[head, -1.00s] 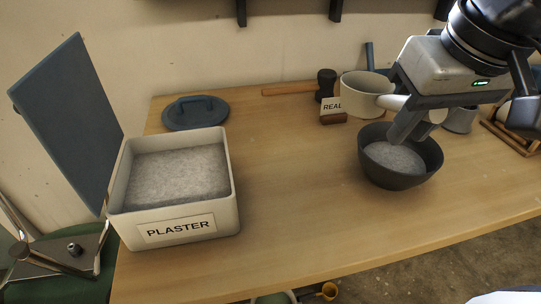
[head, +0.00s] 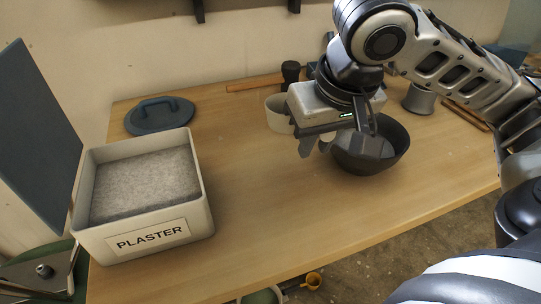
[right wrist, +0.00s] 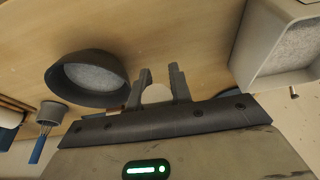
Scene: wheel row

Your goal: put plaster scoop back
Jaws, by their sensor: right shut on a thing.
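The plaster scoop (head: 279,114) is a cream cup with a pale handle. My right gripper (head: 335,147) is shut on its handle and holds it above the table, just left of the dark bowl (head: 392,157). The right wrist view shows the pale handle (right wrist: 156,94) between the fingers; the cup part is hidden there. The bowl, seen in the right wrist view (right wrist: 92,100), holds grey powder; in the head view my gripper covers part of it. The white bin (head: 148,239) labelled PLASTER stands at the left, open and filled with grey powder. My left gripper is not in view.
A blue-grey lid (head: 160,115) lies behind the bin. A mallet (head: 291,72) lies at the back near the wall. A grey cup (head: 420,99) stands at the back right. The table between bin and bowl is clear.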

